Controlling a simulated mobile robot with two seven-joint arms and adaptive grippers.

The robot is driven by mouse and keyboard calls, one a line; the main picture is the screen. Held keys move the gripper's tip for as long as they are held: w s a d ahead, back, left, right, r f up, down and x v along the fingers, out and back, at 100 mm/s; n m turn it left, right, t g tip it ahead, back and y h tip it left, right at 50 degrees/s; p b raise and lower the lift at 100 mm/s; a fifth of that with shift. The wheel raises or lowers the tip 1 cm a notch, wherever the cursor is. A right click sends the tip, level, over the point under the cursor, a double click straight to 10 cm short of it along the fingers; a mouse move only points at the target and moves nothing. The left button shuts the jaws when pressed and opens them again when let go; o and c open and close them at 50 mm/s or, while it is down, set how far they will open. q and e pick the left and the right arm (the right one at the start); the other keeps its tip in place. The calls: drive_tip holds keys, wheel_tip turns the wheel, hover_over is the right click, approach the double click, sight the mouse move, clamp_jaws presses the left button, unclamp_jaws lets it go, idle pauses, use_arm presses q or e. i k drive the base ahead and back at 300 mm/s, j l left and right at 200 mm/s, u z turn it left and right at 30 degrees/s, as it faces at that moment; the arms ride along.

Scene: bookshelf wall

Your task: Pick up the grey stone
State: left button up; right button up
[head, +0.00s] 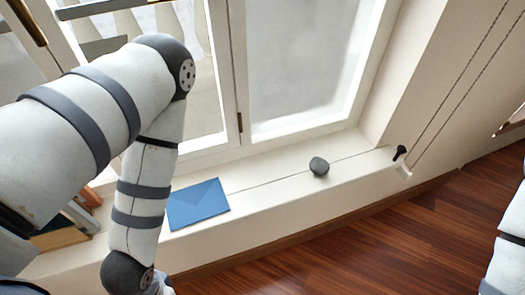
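The grey stone (319,166) is a small, dark, rounded lump. It rests on the white window sill (270,189), right of the blue envelope, with clear sill around it. My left arm comes in from the left and bends down in front of the window. Its gripper is past the bottom edge of the picture, apart from a small bit of the wrist end, so its fingers do not show. My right arm shows only as a piece at the right edge, and its gripper is out of view. Nothing touches the stone.
A blue envelope (198,204) lies flat on the sill beside my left arm. Several books (62,232) are at the left end, partly hidden by that arm. A black hook-like fitting (400,152) is at the sill's right end. The window frame (240,75) rises behind; wooden floor (400,235) lies in front.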

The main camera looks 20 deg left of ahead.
sight(319, 166)
drive_tip(key=l+u, duration=0.25)
drive_tip(key=l, duration=0.4)
drive_tip(key=k+l+u, duration=0.1)
drive_tip(key=l+u, duration=0.15)
drive_tip(key=l, duration=0.35)
drive_tip(key=k+l+u, duration=0.1)
drive_tip(key=l+u, duration=0.15)
drive_tip(key=l, duration=0.4)
